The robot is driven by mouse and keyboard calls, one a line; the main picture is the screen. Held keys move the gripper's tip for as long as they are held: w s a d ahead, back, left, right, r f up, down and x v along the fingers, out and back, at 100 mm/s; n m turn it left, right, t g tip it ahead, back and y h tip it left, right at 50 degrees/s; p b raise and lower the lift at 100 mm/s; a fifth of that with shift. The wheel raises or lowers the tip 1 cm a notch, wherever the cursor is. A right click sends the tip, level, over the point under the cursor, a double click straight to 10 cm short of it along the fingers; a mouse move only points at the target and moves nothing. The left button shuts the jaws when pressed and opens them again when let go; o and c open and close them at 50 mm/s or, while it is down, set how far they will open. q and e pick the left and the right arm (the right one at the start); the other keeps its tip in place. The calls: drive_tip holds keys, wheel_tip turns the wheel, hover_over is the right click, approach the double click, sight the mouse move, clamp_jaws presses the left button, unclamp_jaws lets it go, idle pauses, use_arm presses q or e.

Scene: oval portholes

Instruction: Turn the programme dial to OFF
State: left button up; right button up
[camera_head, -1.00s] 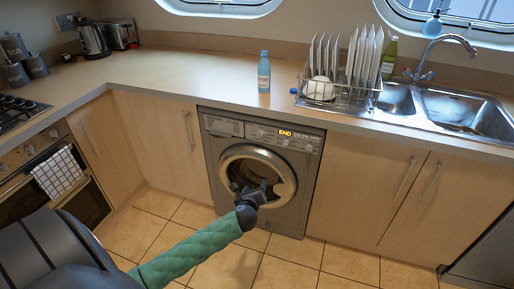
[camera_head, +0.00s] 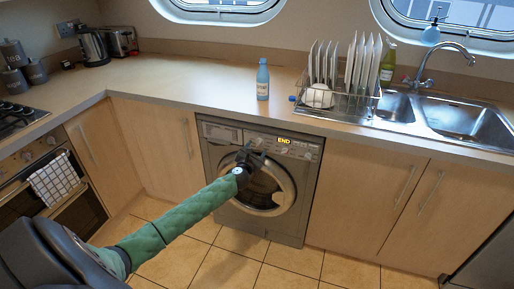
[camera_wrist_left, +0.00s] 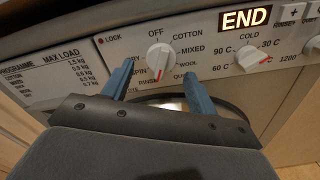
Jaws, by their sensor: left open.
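The washing machine (camera_head: 303,196) stands under the counter, its display (camera_head: 284,141) reading END. In the left wrist view the programme dial (camera_wrist_left: 160,56) is a round white knob on the control panel, its red mark pointing down, away from the OFF label (camera_wrist_left: 156,33) at the top. My left gripper (camera_head: 250,157) is in front of the upper part of the machine. In the left wrist view its blue fingers (camera_wrist_left: 157,72) are open, one to each side below the dial, with nothing between them. I cannot tell whether they touch the panel. My right gripper is not in view.
A second knob, for temperature (camera_wrist_left: 249,56), sits right of the programme dial, with buttons (camera_wrist_left: 291,24) beyond. The round door (camera_head: 268,190) is below the panel. A blue bottle (camera_head: 262,80) and a dish rack (camera_head: 340,100) stand on the counter above.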

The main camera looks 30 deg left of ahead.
use_arm(q)
drive_tip(key=shift+x, duration=0.8)
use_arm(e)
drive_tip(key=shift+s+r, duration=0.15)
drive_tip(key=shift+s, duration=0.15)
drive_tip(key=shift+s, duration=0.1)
use_arm(q)
drive_tip(key=c, duration=1)
